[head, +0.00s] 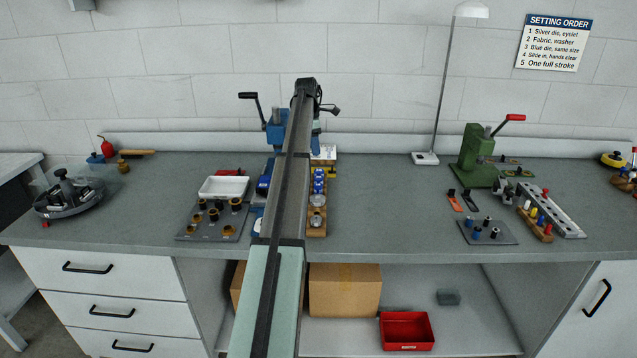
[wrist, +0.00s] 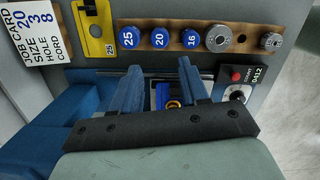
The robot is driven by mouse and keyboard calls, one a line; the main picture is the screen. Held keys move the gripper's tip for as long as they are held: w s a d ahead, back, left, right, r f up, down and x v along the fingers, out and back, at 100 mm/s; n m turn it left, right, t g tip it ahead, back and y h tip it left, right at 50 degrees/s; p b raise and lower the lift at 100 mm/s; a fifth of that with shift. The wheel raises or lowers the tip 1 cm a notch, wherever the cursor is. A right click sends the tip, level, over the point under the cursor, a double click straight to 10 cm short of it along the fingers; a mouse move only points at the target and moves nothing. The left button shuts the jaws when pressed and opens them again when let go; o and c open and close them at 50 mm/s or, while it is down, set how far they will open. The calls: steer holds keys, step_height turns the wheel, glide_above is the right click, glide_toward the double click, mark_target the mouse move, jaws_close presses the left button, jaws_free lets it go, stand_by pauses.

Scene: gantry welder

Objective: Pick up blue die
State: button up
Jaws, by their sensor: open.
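In the wrist view, a wooden rack (wrist: 173,48) holds three blue dies in a row, marked 25 (wrist: 128,37), 20 (wrist: 160,39) and 16 (wrist: 193,37), with two silver dies (wrist: 218,39) and (wrist: 271,41) to their right. My gripper (wrist: 163,66) is open, with its two blue fingers apart below the rack in the picture. A blue piece with an orange ring (wrist: 173,102) shows between the fingers; I cannot tell whether it touches them.
A blue press (head: 275,130) is behind my arm. The bench between the rack and green press (head: 476,155) is clear.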

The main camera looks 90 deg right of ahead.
mark_target(318, 177)
steer(key=f, duration=0.4)
steer(key=s+f, duration=0.1)
steer(key=f, duration=0.8)
steer(key=shift+s+d+f, duration=0.2)
steer(key=shift+s+f, duration=0.05)
steer(key=shift+f, duration=0.05)
steer(key=shift+c, duration=0.2)
steer(key=c, duration=0.7)
jaws_close()
steer(key=r, duration=0.9)
steer(key=shift+w+r, duration=0.3)
steer(key=shift+r, duration=0.05)
steer(key=w+a+n, duration=0.1)
steer(key=w+n, duration=0.2)
steer(key=w, duration=0.4)
steer(key=w+a+r+n, duration=0.1)
steer(key=w+a+n, duration=0.1)
steer(key=w, duration=0.6)
steer(key=shift+a+r+n+h, duration=0.15)
steer(key=shift+a+n+h, duration=0.05)
steer(key=shift+n+h, duration=0.25)
